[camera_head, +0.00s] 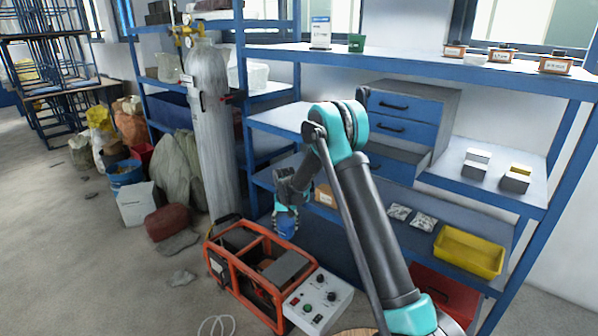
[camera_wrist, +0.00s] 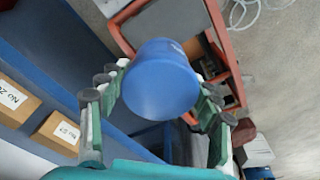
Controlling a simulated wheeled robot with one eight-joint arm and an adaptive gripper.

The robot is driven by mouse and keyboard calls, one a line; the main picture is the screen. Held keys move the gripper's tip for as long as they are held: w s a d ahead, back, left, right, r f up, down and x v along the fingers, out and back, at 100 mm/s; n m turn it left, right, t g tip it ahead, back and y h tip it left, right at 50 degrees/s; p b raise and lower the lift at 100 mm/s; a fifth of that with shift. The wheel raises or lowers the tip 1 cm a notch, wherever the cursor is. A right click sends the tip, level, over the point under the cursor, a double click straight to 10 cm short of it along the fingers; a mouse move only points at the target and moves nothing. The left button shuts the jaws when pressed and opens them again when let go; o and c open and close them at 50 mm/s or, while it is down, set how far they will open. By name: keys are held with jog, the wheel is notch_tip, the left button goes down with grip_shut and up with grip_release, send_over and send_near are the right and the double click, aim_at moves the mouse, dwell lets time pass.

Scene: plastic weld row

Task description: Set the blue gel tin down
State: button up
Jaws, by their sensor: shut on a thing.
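The blue gel tin (camera_wrist: 160,85) is held between the two fingers of my gripper (camera_wrist: 157,100) in the wrist view. In the head view the blue tin (camera_head: 286,227) shows just below my gripper (camera_head: 288,208), close to the front edge of the blue shelf rack and above the orange-framed machine's far side. My gripper is shut on the tin. The tin appears to be in the air, with no surface seen touching it. Its far end is hidden in the wrist view.
The orange-framed machine (camera_head: 222,249) with a white control panel (camera_head: 318,300) stands on the floor. The lower shelf holds a yellow tray (camera_head: 468,252), small packets (camera_head: 411,216) and a cardboard box (camera_head: 325,195). A grey gas cylinder (camera_head: 209,130) stands at left. Blue drawers (camera_head: 403,105) sit above.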

jog(key=s+d+r, duration=0.1)
jog(key=s+d, duration=0.3)
jog(key=d, duration=0.5)
jog(key=s+d+r+m, duration=0.1)
jog(key=s+d, duration=0.3)
jog(key=d, duration=0.6)
jog(key=s+d+r, duration=0.2)
jog(key=s+d, duration=0.2)
jog(key=d, duration=0.5)
jog(key=shift+s+d+r, duration=0.2)
jog(key=shift+s+r, duration=0.1)
jog(key=shift+r, duration=0.1)
